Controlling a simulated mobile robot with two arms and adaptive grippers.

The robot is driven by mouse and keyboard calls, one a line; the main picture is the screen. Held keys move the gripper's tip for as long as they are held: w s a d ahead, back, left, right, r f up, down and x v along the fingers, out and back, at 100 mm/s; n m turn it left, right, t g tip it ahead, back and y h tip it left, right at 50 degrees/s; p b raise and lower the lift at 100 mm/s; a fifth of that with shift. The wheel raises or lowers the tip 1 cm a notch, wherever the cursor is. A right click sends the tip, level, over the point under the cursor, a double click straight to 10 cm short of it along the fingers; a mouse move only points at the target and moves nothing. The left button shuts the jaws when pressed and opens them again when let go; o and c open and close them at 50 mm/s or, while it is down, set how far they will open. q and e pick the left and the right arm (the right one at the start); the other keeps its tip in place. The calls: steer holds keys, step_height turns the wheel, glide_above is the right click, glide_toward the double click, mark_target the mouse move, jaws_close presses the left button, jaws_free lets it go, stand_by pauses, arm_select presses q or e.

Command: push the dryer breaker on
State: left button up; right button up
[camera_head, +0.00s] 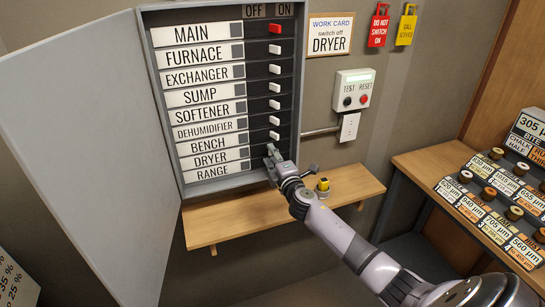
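The open breaker panel (146,25) hangs on the wall with a column of labelled rows and an OFF/ON header. The DRYER label (211,159) is second from the bottom, above RANGE (213,171). My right gripper (271,151) is at the lower right of the panel, at the height of the DRYER row. Its fingers cover the dryer and range switches, so their positions are hidden. I cannot tell whether it touches a switch or whether its fingers are apart. The bench switch (274,135) shows just above it, on the ON side. My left gripper is not in view.
The panel door (85,130) stands open at left. A wooden shelf (225,225) with a small yellow object (323,184) is below. A work card (330,34) reads "switch off DRYER". A TEST/RESET box (353,90) is at right, beyond it a bench of labelled parts (420,160).

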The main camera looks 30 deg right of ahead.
jaws_close()
steer(key=shift+s+d+y, duration=0.1)
steer(key=shift+y, duration=0.2)
steer(key=shift+s+d+n+g+y+b, duration=0.1)
steer(key=shift+d+n+g+y+b, duration=0.45)
steer(key=shift+n+y+b, duration=1.25)
steer(key=shift+w+d+n+g+y+b, duration=0.1)
steer(key=shift+d+n+g+y+b, duration=0.15)
steer(key=shift+d+n+y+b, duration=1.5)
steer(key=shift+s+a+n+g+y+b, duration=0.1)
steer(key=shift+a+n+g+y+b, duration=0.6)
steer(key=shift+y+b, duration=2.1)
steer(key=shift+d+n+t, duration=0.25)
steer(key=shift+d+t, duration=0.05)
steer(key=shift+o, duration=0.7)
jaws_free()
